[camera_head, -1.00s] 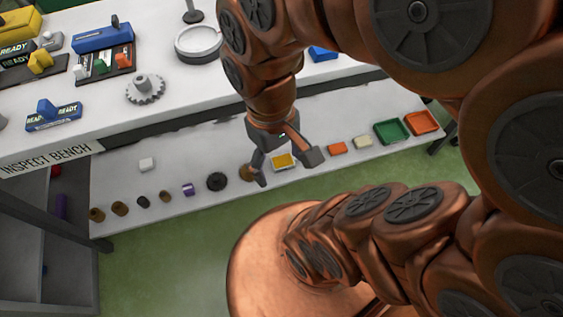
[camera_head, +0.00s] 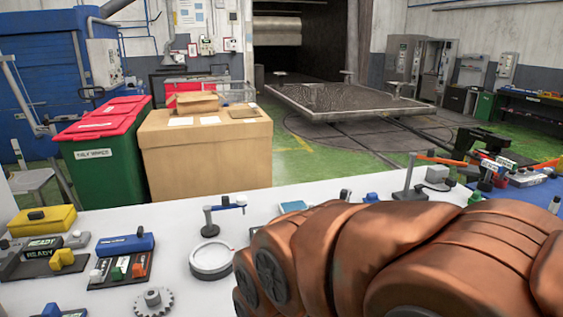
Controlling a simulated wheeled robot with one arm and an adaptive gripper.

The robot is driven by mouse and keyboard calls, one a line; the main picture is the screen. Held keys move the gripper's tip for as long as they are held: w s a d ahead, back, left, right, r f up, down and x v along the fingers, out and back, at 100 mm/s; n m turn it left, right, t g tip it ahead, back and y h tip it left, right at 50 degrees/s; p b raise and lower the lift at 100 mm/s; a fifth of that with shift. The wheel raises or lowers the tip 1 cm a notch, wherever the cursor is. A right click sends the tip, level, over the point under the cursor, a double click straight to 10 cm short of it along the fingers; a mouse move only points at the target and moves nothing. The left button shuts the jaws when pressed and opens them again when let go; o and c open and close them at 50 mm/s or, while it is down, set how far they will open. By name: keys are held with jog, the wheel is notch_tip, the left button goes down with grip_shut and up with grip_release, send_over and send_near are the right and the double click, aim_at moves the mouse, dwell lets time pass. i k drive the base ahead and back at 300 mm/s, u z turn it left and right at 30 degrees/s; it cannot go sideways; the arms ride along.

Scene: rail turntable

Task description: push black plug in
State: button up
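I cannot make out a thing that is surely the black plug. Small black parts show on the white bench (camera_head: 190,285): a dark knob on a yellow block (camera_head: 55,221) at the far left, and a small black piece (camera_head: 346,194) just behind my arm. My gripper is out of view. My copper-coloured arm crosses the lower right and hides much of the bench there.
A blue block (camera_head: 118,245), a switch panel (camera_head: 110,270), a grey gear (camera_head: 153,301) and a ring-shaped stand (camera_head: 211,260) occupy the bench's left half. Beyond stand a large cardboard box (camera_head: 205,160), a green bin (camera_head: 108,165) and a turntable platform (camera_head: 345,100).

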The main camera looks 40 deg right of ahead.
aim_at(452, 182)
jog(key=z, duration=2.05)
jog(key=k, duration=0.75)
jog(key=z, duration=0.55)
jog(key=i, duration=1.45)
jog(key=u, duration=0.45)
